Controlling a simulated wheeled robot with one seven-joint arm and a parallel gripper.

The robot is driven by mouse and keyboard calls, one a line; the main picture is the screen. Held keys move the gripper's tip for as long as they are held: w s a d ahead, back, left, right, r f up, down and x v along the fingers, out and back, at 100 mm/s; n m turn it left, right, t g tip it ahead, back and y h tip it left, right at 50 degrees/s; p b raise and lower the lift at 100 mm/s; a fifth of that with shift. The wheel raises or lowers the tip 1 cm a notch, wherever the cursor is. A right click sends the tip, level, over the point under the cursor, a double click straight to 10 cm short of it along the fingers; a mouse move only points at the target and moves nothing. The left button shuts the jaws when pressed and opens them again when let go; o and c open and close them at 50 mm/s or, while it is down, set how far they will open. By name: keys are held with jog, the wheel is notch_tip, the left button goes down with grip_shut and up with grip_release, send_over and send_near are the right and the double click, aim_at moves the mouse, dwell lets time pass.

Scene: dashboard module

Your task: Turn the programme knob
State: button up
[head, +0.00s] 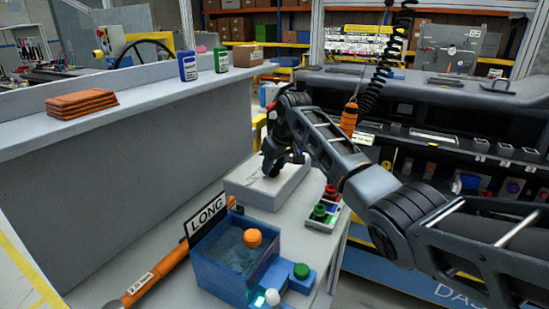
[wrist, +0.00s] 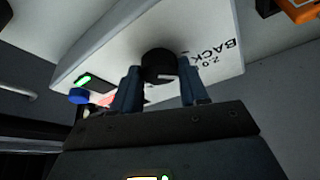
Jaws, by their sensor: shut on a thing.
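The programme knob is a round black knob with a white pointer line (wrist: 160,66) on a light grey box, seen in the wrist view. Black print reading "BACK" is on the box face beside it. My gripper (wrist: 160,88) has its two blue-grey fingers on either side of the knob, shut on it. In the head view my gripper (head: 277,168) reaches down onto the top of the grey box (head: 280,188) on the table. The knob is hidden there behind my gripper.
A panel with red and green buttons (head: 324,210) sits to the right. An orange torque tool (head: 165,262) lies at left. A tall grey partition (head: 150,170) stands behind.

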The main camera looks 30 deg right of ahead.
jog(key=m+p, duration=0.1)
jog(key=m+h+p, duration=0.1)
jog(key=m, duration=0.1)
jog(key=shift+a+r+m, duration=0.15)
jog(key=shift+a+m, duration=0.05)
jog(key=shift+m, duration=0.1)
jog(key=m+h+p, duration=0.1)
jog(key=m, duration=0.1)
jog(key=shift+w+m, duration=0.1)
jog(key=shift+m, duration=0.3)
jog(key=m+g+h, duration=0.1)
jog(key=m, duration=0.2)
jog(key=shift+a+h+b, duration=0.1)
jog(key=shift+h+b, duration=0.2)
jog(key=shift+b, duration=0.05)
jog(key=shift+w+m+g+h+b, duration=0.1)
jog(key=shift+m+g+h+b, duration=0.3)
jog(key=shift+m, duration=1)
jog(key=o, duration=1)
jog(key=shift+b+v, duration=0.45)
jog(key=shift+v, duration=3.35)
